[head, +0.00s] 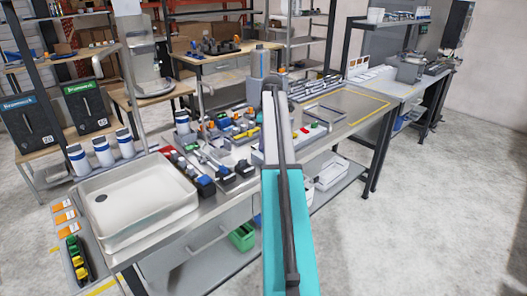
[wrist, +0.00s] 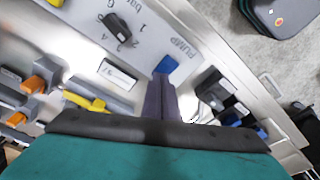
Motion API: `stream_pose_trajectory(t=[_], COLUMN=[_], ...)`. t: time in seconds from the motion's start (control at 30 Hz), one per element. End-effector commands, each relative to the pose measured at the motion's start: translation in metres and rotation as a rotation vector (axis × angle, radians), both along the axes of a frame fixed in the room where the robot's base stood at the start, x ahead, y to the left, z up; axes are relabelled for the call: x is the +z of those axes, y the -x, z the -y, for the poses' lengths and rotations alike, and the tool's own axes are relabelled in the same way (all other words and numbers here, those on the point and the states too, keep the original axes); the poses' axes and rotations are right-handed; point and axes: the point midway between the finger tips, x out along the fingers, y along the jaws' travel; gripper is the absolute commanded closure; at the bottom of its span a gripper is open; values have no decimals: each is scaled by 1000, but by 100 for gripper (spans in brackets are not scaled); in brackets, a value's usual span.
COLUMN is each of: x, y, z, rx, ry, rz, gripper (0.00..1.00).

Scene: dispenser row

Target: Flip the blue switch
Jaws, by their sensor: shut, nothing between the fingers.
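The blue switch (wrist: 166,65) is a small blue block in the wrist view, on a pale panel (wrist: 185,30) beside the printed word PUMP. My gripper (wrist: 161,80) is shut and empty, with its dark fingers together. Its fingertips are right at the lower edge of the switch and overlap it in the picture. I cannot tell whether they touch it. In the head view my arm crosses the bench, and I cannot make out the gripper or the blue switch there.
A black rotary knob (wrist: 117,27) with numbers sits left of the switch. A yellow lever (wrist: 85,102) and orange levers (wrist: 34,85) are further left. A dark box (wrist: 215,90) stands to the right. In the head view, a steel basin (head: 180,185) is at the bench's left.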

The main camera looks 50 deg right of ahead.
Motion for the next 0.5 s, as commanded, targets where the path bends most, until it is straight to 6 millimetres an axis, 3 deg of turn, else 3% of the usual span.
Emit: stream_pose_trajectory(t=[0.5], x=[16], y=[0], z=[0], rx=[0], ry=[0], rz=[-1], gripper=[100])
